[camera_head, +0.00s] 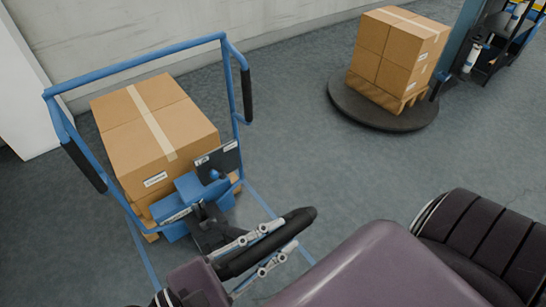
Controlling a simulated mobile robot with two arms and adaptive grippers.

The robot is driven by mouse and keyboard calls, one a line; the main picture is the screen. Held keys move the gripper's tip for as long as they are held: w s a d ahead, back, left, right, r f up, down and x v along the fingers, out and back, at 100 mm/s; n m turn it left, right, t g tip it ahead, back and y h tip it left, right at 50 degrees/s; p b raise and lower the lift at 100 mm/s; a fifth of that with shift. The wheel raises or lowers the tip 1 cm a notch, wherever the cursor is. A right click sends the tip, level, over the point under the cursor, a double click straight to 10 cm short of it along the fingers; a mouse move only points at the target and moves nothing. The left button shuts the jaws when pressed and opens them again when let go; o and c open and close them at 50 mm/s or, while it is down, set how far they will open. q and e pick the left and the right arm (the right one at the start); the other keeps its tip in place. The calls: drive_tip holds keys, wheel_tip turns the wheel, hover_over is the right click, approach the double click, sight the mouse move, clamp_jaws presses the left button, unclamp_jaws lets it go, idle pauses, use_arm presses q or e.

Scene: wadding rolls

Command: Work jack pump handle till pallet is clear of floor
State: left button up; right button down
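A pallet jack with a blue frame (140,70) stands on the left. Large brown cartons (160,145) with a tape strip sit inside its frame on a wooden pallet (150,236), mostly hidden. Whether the pallet touches the floor cannot be told. A blue jack body (186,205) stands at the near side of the load. The black pump handle (302,219) slants up to the right in front of it. My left gripper (288,233) has its silver fingers along both sides of the handle, seemingly closed on it. My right gripper is out of view.
A round dark turntable (405,120) at the back right carries a carton stack (400,48) on a pallet. A wrapping machine mast (459,45) stands beside it. A pale wall (270,18) runs along the back. The grey floor between the two loads is clear.

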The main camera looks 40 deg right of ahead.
use_arm(q)
drive_tip(key=o, duration=0.4)
drive_tip(key=shift+w+f, duration=0.2)
drive_tip(key=shift+f, duration=0.05)
drive_tip(key=shift+r, duration=0.2)
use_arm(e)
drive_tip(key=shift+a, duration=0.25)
use_arm(q)
drive_tip(key=shift+a, duration=0.15)
drive_tip(key=a, duration=1.2)
drive_tip(key=shift+f, duration=0.1)
